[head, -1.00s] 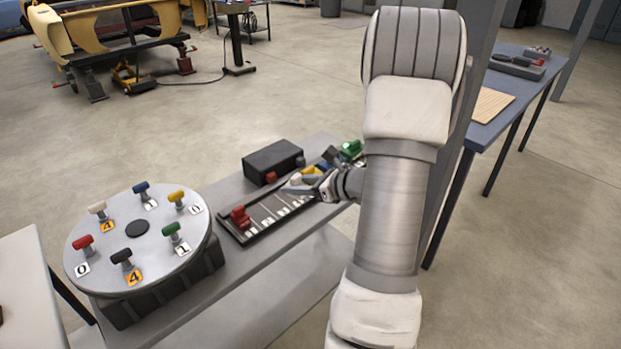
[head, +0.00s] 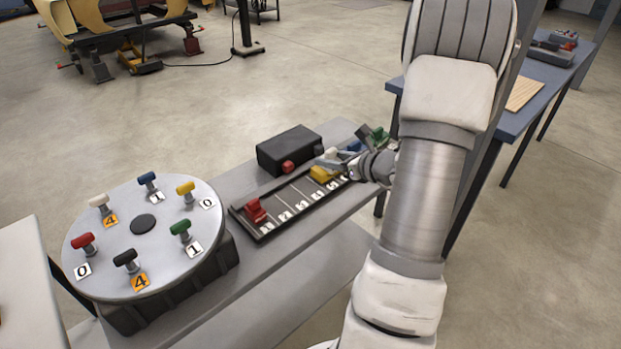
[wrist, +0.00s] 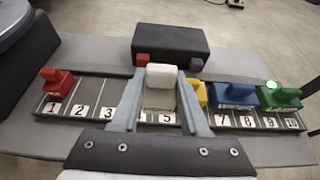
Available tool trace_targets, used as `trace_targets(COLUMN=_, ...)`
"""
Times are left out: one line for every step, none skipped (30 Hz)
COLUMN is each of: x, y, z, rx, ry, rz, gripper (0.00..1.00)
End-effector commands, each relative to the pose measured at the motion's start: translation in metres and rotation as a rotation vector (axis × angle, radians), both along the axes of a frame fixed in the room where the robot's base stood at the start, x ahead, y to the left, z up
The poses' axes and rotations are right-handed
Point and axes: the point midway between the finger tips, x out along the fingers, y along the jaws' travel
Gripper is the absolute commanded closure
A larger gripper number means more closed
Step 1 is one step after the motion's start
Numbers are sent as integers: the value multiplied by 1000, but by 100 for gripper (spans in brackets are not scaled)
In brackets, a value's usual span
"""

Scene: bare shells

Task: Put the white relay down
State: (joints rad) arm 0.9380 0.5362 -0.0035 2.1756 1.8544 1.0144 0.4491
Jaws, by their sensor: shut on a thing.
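The white relay (wrist: 161,78) is between the two fingers of my gripper (wrist: 160,88) in the wrist view. My gripper is shut on it, over the middle of the black numbered rack (wrist: 92,88), around labels 4 and 5. I cannot tell whether the relay touches the rack. In the head view the relay (head: 331,153) is small and partly hidden by my gripper (head: 340,163). The rack (head: 236,212) holds a red relay (wrist: 56,82) at the left end, with yellow (wrist: 202,95), blue (wrist: 234,96) and green (wrist: 279,97) relays toward the right.
A black box (wrist: 172,40) with a red button (head: 288,166) stands behind the rack. A round grey turntable (head: 95,215) with several coloured knobs and number tags stands left of it. The grey bench (head: 250,275) has a bare front strip. A blue table (head: 560,72) stands at right.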

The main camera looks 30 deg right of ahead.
Motion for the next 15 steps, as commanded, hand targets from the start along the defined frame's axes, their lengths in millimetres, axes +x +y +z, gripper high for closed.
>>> trace_targets(x=10, y=9, z=-10, rx=3, ry=0, rz=5, gripper=100)
trace_targets(x=15, y=13, z=-15, rx=3, ry=1, rz=4, gripper=100)
trace_targets(x=22, y=19, z=-20, rx=3, ry=0, rz=5, gripper=100)
trace_targets(x=27, y=22, z=-23, rx=2, ry=0, rz=6, gripper=100)
trace_targets(x=31, y=25, z=-26, rx=2, ry=1, rz=3, gripper=100)
trace_targets(x=37, y=30, z=-30, rx=1, ry=1, rz=4, gripper=100)
trace_targets(x=40, y=32, z=-32, rx=2, ry=0, rz=4, gripper=100)
trace_targets(x=43, y=35, z=-35, rx=2, ry=0, rz=4, gripper=100)
trace_targets(x=46, y=36, z=-37, rx=2, ry=0, rz=1, gripper=100)
trace_targets(x=48, y=38, z=-38, rx=0, ry=0, rz=1, gripper=100)
trace_targets(x=49, y=39, z=-38, rx=-1, ry=1, rz=1, gripper=100)
trace_targets(x=51, y=40, z=-39, rx=-1, ry=1, rz=0, gripper=100)
trace_targets(x=51, y=40, z=-41, rx=0, ry=1, rz=0, gripper=100)
trace_targets(x=51, y=40, z=-43, rx=1, ry=1, rz=0, gripper=100)
trace_targets(x=51, y=40, z=-46, rx=2, ry=1, rz=-1, gripper=100)
